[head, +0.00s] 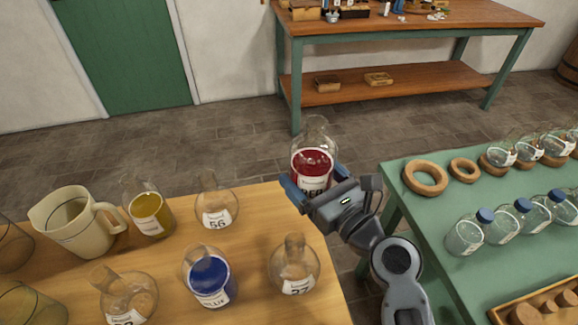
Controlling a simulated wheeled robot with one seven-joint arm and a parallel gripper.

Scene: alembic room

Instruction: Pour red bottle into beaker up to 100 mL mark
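The red bottle (312,168), clear glass with red liquid and a white label, is held by my gripper (312,190) in the middle of the head view. The gripper's fingers close around its lower part. The bottle looks about upright, near the right edge of the wooden table. A large cream beaker-like jug (78,222) with a handle and spout stands on the left of that table. Its inside is only partly visible. I cannot make out a 100 mL mark on any vessel.
On the wooden table (262,210) stand a yellow bottle (150,213), a blue bottle (209,277) and several clear flasks, one labelled 56 (216,213). A green table (425,210) on the right holds cork rings (425,177) and blue-capped bottles (464,236). A gap separates the tables.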

